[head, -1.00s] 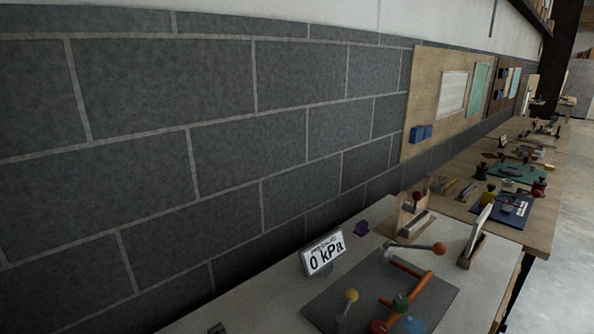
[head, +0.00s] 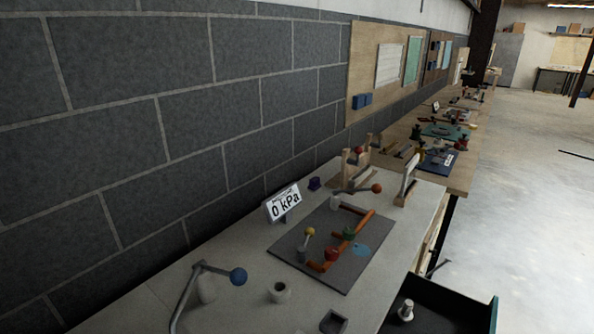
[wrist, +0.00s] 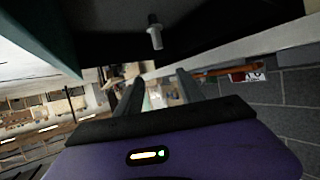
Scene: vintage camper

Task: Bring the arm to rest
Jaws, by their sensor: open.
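My gripper (wrist: 158,95) shows in the wrist view, with two dark fingers apart and nothing held between them. Beyond and above the fingers in that view hangs a small pale peg-like part (wrist: 155,32) in a dark, open drawer space, apart from the fingers. The view is tilted, with the wall at the right. In the head view my gripper and arm are not clearly visible.
A workbench (head: 225,258) runs along the block wall with a grey plate (head: 290,250), a "0 kPa" display (head: 284,204) and a blue-knobbed lever (head: 238,277). An open drawer (head: 455,310) juts out at the lower right, holding a pale fitting (head: 405,311). Clear floor (head: 530,200) lies to the right.

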